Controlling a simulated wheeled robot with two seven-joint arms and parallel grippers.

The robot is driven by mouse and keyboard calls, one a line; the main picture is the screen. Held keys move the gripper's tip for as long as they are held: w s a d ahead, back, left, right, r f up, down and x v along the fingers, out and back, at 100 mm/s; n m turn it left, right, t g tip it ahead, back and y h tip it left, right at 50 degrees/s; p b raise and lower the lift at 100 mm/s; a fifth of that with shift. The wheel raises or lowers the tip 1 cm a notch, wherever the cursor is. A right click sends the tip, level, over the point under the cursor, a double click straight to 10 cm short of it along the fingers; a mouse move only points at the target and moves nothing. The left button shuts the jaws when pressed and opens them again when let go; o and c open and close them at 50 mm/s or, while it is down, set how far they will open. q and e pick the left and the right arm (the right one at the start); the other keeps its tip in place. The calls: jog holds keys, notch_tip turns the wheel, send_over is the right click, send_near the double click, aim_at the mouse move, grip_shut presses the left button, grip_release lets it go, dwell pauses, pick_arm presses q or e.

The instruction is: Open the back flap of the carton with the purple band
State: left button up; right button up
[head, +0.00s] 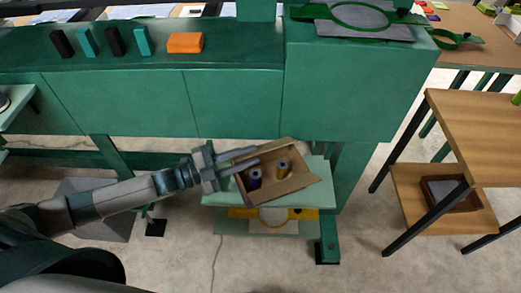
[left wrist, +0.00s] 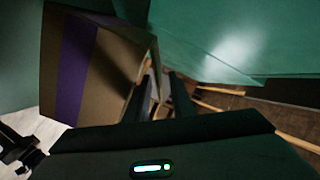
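The brown carton (head: 297,183) stands tilted to the picture's edges on a pale green shelf, its top at least partly open, with spools visible inside. In the left wrist view the carton (left wrist: 115,75) fills the left side, and its purple band (left wrist: 76,62) runs down one wall. My left gripper (head: 258,156) reaches in from the left over the carton's back left part. Its two fingers are apart. In the left wrist view a thin cardboard edge (left wrist: 155,75) shows near the fingers; I cannot tell whether it lies between them. My right gripper is out of view.
The pale green shelf (head: 318,180) is under a green bench (head: 235,103), whose front is close behind the carton. A green leg (head: 328,225) stands to the right. A wooden table (head: 470,120) is farther right, with bare floor between.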

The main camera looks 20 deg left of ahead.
aim_at(261, 152)
pick_arm(q)
jog(key=shift+x, duration=2.15)
grip_shut()
